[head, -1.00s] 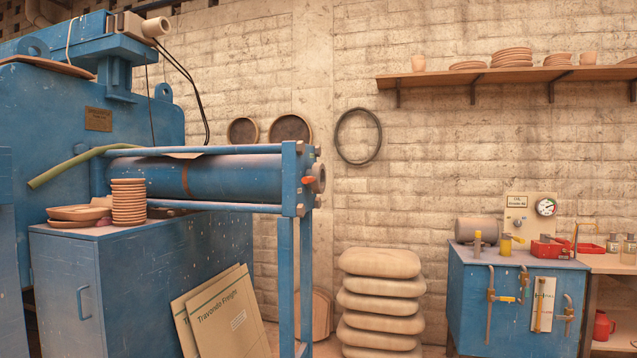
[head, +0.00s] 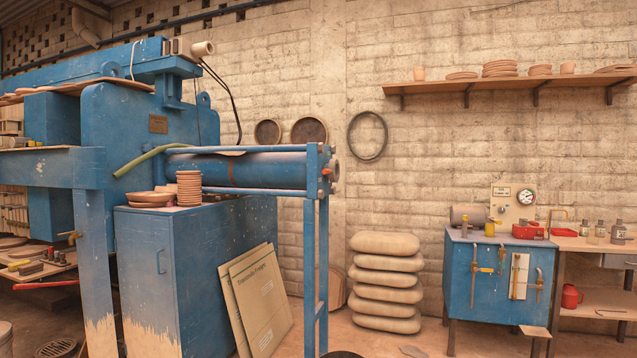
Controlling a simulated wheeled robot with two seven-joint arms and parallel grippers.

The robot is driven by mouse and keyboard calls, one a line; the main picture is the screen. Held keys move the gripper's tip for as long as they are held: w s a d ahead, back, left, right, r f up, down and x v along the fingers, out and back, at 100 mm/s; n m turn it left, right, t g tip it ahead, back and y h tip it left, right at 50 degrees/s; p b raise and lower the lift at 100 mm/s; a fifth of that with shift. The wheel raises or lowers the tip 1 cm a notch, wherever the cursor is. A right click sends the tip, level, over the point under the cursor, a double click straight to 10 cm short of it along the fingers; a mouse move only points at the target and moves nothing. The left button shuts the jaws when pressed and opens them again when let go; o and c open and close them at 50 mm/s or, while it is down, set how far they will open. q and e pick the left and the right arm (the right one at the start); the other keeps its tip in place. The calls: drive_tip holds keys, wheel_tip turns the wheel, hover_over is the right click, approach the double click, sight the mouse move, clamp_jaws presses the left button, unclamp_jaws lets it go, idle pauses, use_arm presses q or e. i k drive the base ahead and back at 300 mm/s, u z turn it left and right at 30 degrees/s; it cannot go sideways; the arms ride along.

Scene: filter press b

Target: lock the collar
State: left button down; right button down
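The blue filter press has a long blue cylinder (head: 250,170) lying level between two rods. At its right end stands a blue end frame (head: 312,165). A round, rust-coloured part (head: 335,170), which looks like the collar, sits on the outer side of this frame. A small orange-red handle (head: 326,172) is beside it. The collar is seen nearly edge-on and small, so I cannot tell whether it is locked. Neither of my grippers is in view.
A blue cabinet (head: 160,260) with stacked clay dishes (head: 189,188) stands left of the frame. Cardboard sheets (head: 258,305) lean on it. Stacked sacks (head: 385,282) stand right of the frame, and a blue workbench (head: 490,280) is farther right.

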sight(333, 170)
drive_tip(key=u, duration=0.95)
drive_tip(key=i, duration=2)
drive_tip(key=z, duration=1.2)
drive_tip(key=i, duration=0.75)
drive_tip(key=z, duration=0.8)
